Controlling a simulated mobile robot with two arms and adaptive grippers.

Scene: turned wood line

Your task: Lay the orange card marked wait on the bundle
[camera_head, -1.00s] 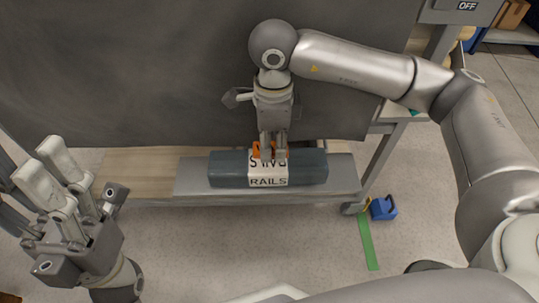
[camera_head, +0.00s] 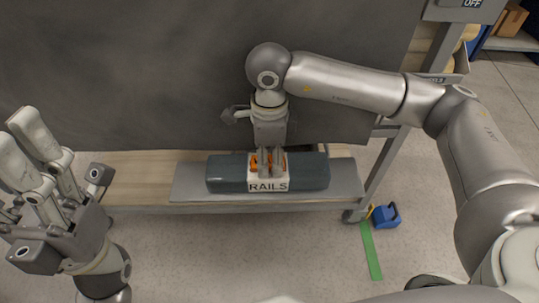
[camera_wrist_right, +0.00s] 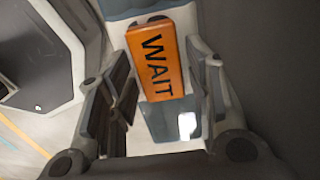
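The bundle (camera_head: 312,172) is a dark blue-grey block with a white RAILS label (camera_head: 268,185) around its middle. It lies on the grey board of the low shelf. The orange card (camera_wrist_right: 158,62), marked WAIT, faces up in the right wrist view. Its orange ends show beside my fingers in the head view (camera_head: 254,160). My right gripper (camera_head: 270,172) points down over the label, with its fingertips along both long sides of the card. The card is at the bundle's top; whether it touches is hidden. My left gripper (camera_head: 14,128) is open and empty at far left.
A dark panel (camera_head: 150,70) stands behind and above the shelf. The bare wood of the shelf (camera_head: 140,178) is clear on the left. A blue object (camera_head: 386,216) and a green floor strip (camera_head: 371,250) lie to the right of the shelf leg.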

